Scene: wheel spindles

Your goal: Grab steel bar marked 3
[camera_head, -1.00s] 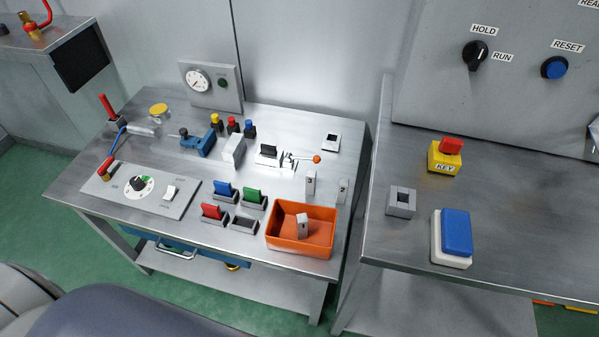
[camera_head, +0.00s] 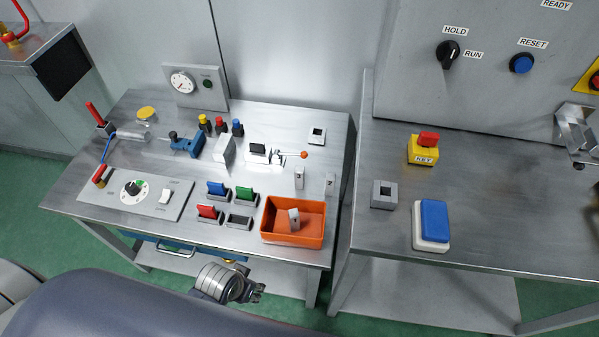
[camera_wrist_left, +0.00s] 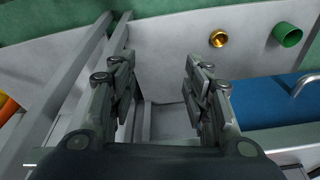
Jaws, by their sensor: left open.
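Three small steel bars show in the head view, with marks too small to read. One bar (camera_head: 299,177) stands on the left table behind the orange bin. A second bar (camera_head: 330,184) stands to its right near the table's right edge. A third bar (camera_head: 294,218) leans inside the orange bin (camera_head: 277,239). My left gripper (camera_head: 256,291) is low in front of the left table, below its top and apart from all bars. In the left wrist view, its fingers (camera_wrist_left: 158,75) are spread with nothing between them. My right gripper is out of view.
Red, blue and green blocks in holders sit left of the bin. A lever with an orange knob (camera_head: 304,155) is behind the bars. The right table holds a square grey socket (camera_head: 383,194) and a blue-topped block (camera_head: 432,222). The left table's front edge lies above my left gripper.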

